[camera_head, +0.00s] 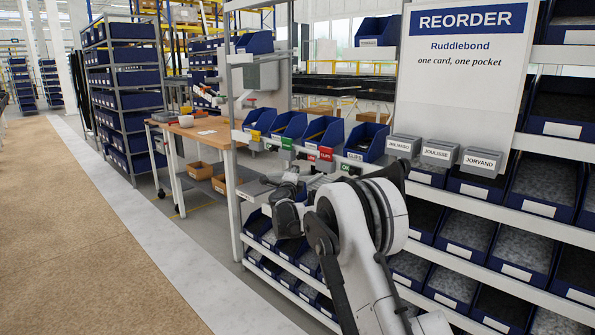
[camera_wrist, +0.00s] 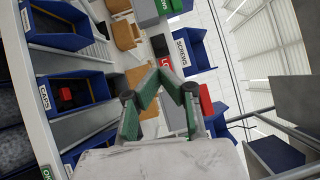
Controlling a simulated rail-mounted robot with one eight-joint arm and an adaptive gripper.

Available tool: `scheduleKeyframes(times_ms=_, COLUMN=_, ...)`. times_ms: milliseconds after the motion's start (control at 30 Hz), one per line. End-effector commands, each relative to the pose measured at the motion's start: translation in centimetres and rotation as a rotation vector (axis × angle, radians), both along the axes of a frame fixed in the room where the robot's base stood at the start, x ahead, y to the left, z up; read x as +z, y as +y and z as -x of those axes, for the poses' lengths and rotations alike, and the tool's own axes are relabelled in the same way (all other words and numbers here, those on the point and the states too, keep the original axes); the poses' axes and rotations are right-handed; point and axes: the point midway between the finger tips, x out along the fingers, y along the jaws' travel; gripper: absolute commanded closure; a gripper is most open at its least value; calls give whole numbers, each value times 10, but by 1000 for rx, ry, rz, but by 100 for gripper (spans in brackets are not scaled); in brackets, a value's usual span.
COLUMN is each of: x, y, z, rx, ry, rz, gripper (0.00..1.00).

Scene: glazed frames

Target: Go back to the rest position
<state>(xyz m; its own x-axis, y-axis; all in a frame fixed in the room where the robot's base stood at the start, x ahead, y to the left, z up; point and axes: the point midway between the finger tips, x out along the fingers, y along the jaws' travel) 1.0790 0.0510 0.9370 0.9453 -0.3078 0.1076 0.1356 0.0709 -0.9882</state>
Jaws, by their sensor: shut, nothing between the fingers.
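My gripper (camera_wrist: 160,78) shows in the wrist view with its two green-padded fingers brought together at the tips, shut and empty. Behind it in that view are blue bins, one labelled CAPS (camera_wrist: 75,88) with a small red item in it, and one labelled SCREWS (camera_wrist: 190,48). In the head view my white and dark arm rises at the lower middle, in front of the shelf rack (camera_head: 300,170). The fingers are too small and partly hidden there to make out.
A REORDER board (camera_head: 465,85) hangs above three grey pockets (camera_head: 438,152). Blue bins of grey stock fill the shelves at the right. A wooden-topped table (camera_head: 205,130) stands behind the rack. The floor aisle (camera_head: 80,230) at the left is clear.

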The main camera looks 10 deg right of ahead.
Motion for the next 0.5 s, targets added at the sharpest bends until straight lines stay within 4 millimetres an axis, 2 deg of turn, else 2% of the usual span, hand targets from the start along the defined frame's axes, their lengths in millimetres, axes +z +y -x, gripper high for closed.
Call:
scheduleKeyframes(times_ms=400, x=0, y=2, z=4, rx=0, ry=0, rz=1, gripper=100)
scheduleKeyframes(times_ms=500, x=6, y=2, z=6, rx=7, ry=1, rz=10, gripper=100)
